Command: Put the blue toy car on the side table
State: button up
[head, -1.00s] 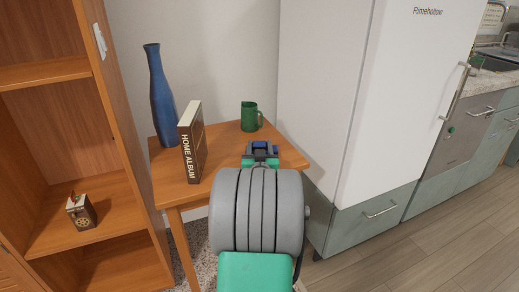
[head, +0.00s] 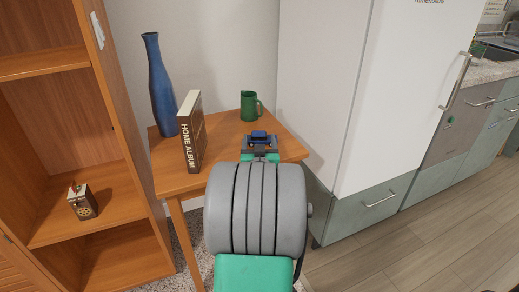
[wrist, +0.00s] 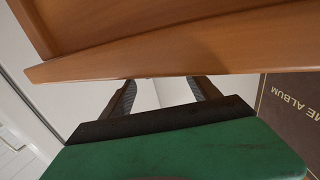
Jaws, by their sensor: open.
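The blue toy car (head: 259,136) shows near the front of the side table (head: 225,137) in the head view, just beyond my gripper (head: 260,151). It seems to rest upright on the tabletop; its underside is hidden. My gripper is open at the table's front edge, and my arm hides part of that edge. In the wrist view, the two fingers (wrist: 168,88) are spread with a pale gap between them and nothing held. The wooden table edge (wrist: 180,62) runs across their tips. The car does not show in the wrist view.
A green mug (head: 249,105) stands behind the car. A blue vase (head: 160,90) and an upright brown album (head: 191,130) stand on the table's left side. A wooden shelf (head: 120,150) rises at left, a white fridge (head: 365,70) at right. Open floor (head: 430,240) lies front right.

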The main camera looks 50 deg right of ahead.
jog(key=p+v, duration=0.1)
jog(key=v, duration=0.8)
